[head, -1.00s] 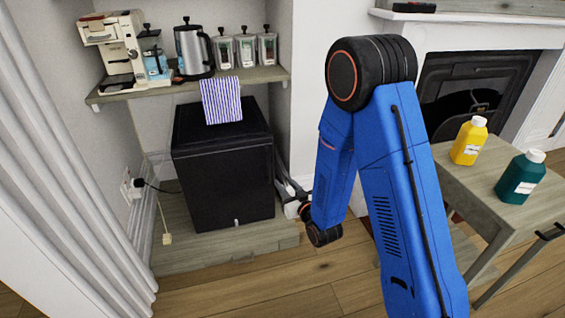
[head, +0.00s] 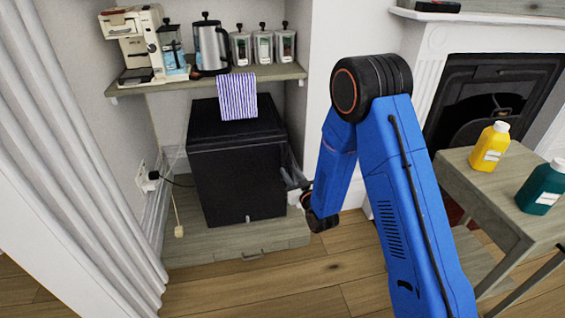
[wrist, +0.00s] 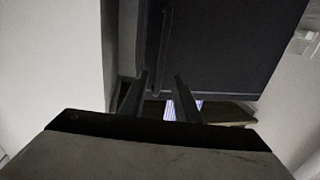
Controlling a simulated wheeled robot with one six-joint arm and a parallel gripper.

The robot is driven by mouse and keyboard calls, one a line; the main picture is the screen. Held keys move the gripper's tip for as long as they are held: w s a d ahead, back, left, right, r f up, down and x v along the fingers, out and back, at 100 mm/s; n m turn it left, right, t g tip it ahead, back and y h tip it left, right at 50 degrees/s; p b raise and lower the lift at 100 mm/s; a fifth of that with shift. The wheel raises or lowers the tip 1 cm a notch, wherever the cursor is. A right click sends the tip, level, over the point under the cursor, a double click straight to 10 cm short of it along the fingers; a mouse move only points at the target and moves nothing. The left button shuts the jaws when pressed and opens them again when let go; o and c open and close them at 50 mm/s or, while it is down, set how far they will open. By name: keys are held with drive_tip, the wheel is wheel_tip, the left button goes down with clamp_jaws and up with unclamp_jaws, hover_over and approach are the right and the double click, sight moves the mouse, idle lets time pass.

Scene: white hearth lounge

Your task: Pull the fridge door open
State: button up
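The black fridge (head: 240,175) stands shut in the alcove under a shelf. In the wrist view the dark fridge door (wrist: 225,45) fills the upper middle, with a thin upright bar handle (wrist: 164,50) near its left edge. My gripper (wrist: 160,98) shows there as two parted fingers with nothing between them. The fingertips point towards the door, just below the handle in the picture; I cannot tell how far apart they are from it.
A striped cloth (head: 238,96) hangs from the shelf (head: 270,75) over the fridge, below a coffee machine, kettle and jars. A small table (head: 470,185) with a yellow bottle (head: 491,146) and a teal bottle (head: 542,187) stands right. Floor before the fridge is clear.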

sight(282, 161)
drive_tip(key=x, duration=0.7)
drive_tip(key=shift+w+a, duration=0.2)
drive_tip(key=shift+w, duration=0.15)
drive_tip(key=shift+c, duration=0.5)
clamp_jaws()
